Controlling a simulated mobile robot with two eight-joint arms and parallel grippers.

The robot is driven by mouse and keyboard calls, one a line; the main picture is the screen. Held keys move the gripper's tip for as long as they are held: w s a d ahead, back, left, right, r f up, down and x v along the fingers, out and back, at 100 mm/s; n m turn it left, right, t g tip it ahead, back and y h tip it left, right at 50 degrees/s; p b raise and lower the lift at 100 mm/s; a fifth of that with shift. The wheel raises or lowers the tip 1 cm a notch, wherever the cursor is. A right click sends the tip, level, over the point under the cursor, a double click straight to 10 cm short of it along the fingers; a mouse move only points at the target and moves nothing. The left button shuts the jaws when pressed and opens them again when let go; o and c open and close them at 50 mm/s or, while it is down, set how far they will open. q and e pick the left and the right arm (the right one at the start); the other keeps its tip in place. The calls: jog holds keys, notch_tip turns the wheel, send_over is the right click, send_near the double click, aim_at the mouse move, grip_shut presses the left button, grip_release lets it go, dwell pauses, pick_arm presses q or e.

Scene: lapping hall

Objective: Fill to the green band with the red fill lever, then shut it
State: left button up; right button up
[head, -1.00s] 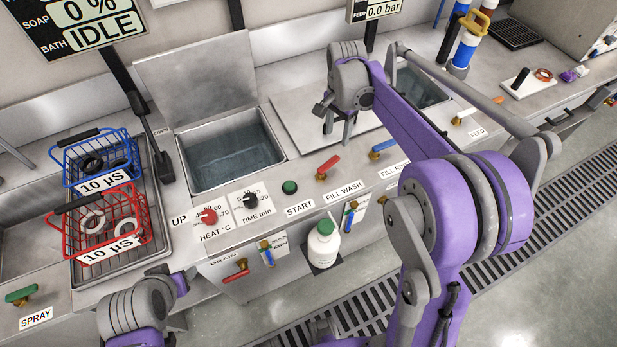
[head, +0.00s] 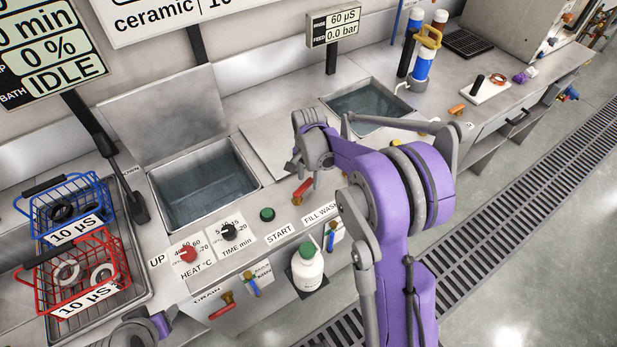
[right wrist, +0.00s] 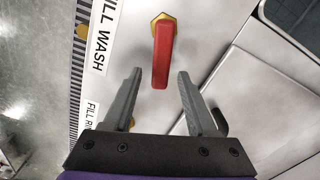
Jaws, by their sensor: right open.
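The red fill lever (right wrist: 163,55) with its brass hub sits by the FILL WASH label in the right wrist view. In the head view the red lever (head: 303,189) shows just below my right gripper (head: 303,170). That gripper is open and empty; in the right wrist view its two fingers (right wrist: 158,85) stand either side of the lever's free end, without visible contact. The wash tank (head: 205,185) holds greyish water. Of my left arm only a wrist part shows.
A red basket (head: 75,275) and a blue basket (head: 62,212) stand on a tray at left. A white bottle (head: 307,268) hangs at the front panel. A red drain lever (head: 222,308), the green START button (head: 267,214) and two knobs are close by. A second tank (head: 370,105) lies behind.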

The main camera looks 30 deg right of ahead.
jog(key=shift+c, duration=0.3)
grip_shut()
dwell(1.1)
